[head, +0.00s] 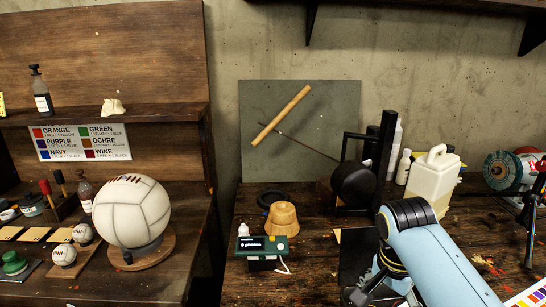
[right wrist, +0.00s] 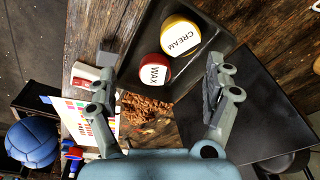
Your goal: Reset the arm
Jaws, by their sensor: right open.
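My right arm (head: 435,255) is pale blue with a black ringed joint and comes in from the lower right in the head view. My right gripper shows in the right wrist view (right wrist: 160,70), with its two grey fingers spread wide apart and nothing held between them. Beyond the fingers are a round red-rimmed tin marked WAX (right wrist: 153,70) and a yellow-rimmed tin marked CREAM (right wrist: 180,37), in a dark tray (right wrist: 225,32). I cannot tell how far the fingers are from the tins. My left gripper is in neither view.
A white stitched ball (head: 130,210) rests on a wooden stand at left. The bench holds a wooden block (head: 282,218), a green-topped device (head: 262,246), a cream jug (head: 433,172) and a black upright frame (head: 383,160). A blue ball (right wrist: 32,142) shows in the right wrist view.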

